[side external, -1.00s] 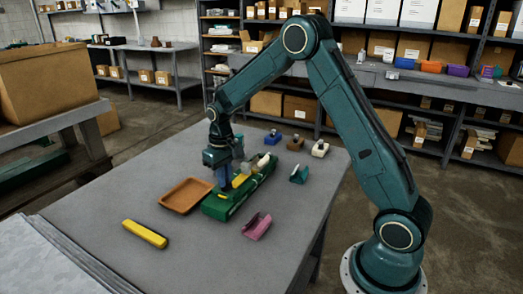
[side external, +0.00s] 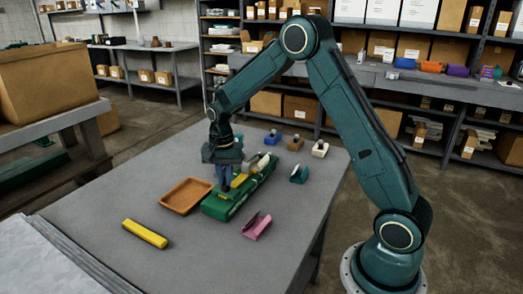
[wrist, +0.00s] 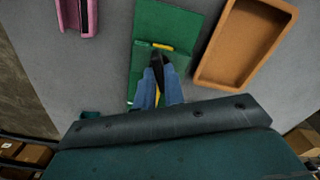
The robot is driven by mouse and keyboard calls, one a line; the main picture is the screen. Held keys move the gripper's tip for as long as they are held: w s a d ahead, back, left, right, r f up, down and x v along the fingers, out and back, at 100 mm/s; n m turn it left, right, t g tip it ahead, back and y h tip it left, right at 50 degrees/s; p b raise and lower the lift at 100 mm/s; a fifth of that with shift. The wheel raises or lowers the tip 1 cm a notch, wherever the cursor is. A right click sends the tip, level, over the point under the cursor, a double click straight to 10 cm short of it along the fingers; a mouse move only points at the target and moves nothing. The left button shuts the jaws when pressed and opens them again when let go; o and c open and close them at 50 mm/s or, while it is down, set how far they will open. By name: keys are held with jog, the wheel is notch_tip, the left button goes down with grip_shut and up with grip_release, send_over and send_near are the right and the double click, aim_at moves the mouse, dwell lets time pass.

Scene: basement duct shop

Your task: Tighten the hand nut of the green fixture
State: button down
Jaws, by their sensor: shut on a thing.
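The green fixture (side external: 222,212) lies on the grey table, a long green body with yellow parts on top. In the wrist view its flat green plate (wrist: 168,22) runs up from my gripper. My gripper (side external: 223,190) points down onto the fixture. In the wrist view its blue fingers with dark tips (wrist: 158,62) are close together over the fixture, shut on the hand nut, which the fingers mostly hide. A yellow piece (wrist: 163,46) shows just beyond the tips.
An orange-brown tray (side external: 186,193) stands close left of the fixture. A pink holder (side external: 257,226) lies to its right, a yellow bar (side external: 145,234) at front left. Teal (side external: 299,174), blue, brown and white-topped pieces stand behind right. The front middle of the table is clear.

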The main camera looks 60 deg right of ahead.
aim_at(225, 180)
jog(key=m, duration=0.5)
dwell(0.5)
jog(key=c, duration=1.5)
grip_release()
jog(key=shift+r, duration=0.1)
notch_tip(225, 180, up, 14)
jog(key=shift+f, duration=0.15)
